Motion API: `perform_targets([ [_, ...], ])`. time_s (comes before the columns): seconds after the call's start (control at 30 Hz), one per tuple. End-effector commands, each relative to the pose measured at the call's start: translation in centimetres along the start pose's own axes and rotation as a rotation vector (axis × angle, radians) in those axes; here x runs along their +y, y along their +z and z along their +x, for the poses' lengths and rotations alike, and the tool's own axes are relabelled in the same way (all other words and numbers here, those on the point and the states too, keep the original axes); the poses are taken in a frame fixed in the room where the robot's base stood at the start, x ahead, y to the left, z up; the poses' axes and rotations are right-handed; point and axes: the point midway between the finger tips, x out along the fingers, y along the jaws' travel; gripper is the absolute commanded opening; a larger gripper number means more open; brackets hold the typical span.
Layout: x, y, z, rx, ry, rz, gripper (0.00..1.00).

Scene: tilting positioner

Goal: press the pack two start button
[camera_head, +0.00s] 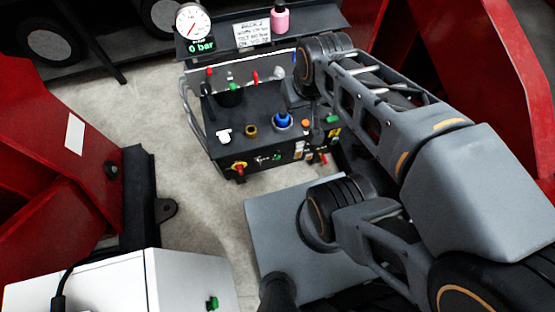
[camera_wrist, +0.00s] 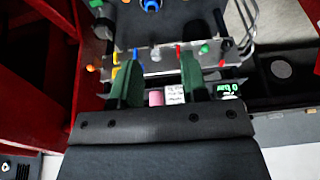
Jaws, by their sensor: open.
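Pack two (camera_head: 235,130) is a dark unit in the head view, with a sign (camera_head: 252,34) reading "PACK 2" on the shelf behind it. I cannot tell whether this green button is the start button. My gripper (camera_wrist: 160,62) is open and empty in the wrist view, with its two green fingers apart over the lever rail. The front-face green button is not clear in that view. In the head view my arm hides the fingers.
A gauge (camera_head: 194,24) reading 0 bar and a pink bottle (camera_head: 280,17) stand on the back shelf. Red, green and other levers (camera_head: 255,78) and a blue cap (camera_head: 283,120) stick up from the pack. Red frames flank it.

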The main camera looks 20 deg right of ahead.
Motion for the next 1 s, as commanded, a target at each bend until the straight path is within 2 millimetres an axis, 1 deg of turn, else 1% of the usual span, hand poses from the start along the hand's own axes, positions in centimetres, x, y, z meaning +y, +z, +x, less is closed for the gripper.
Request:
perform_targets([
  [0.03,0.0,0.0,0.0,0.0,0.0,0.0,0.36],
  [0.07,0.0,0.0,0.0,0.0,0.0,0.0,0.33],
  [0.4,0.0,0.0,0.0,0.0,0.0,0.0,0.0],
  [1.0,0.0,0.0,0.0,0.0,0.0,0.0,0.0],
])
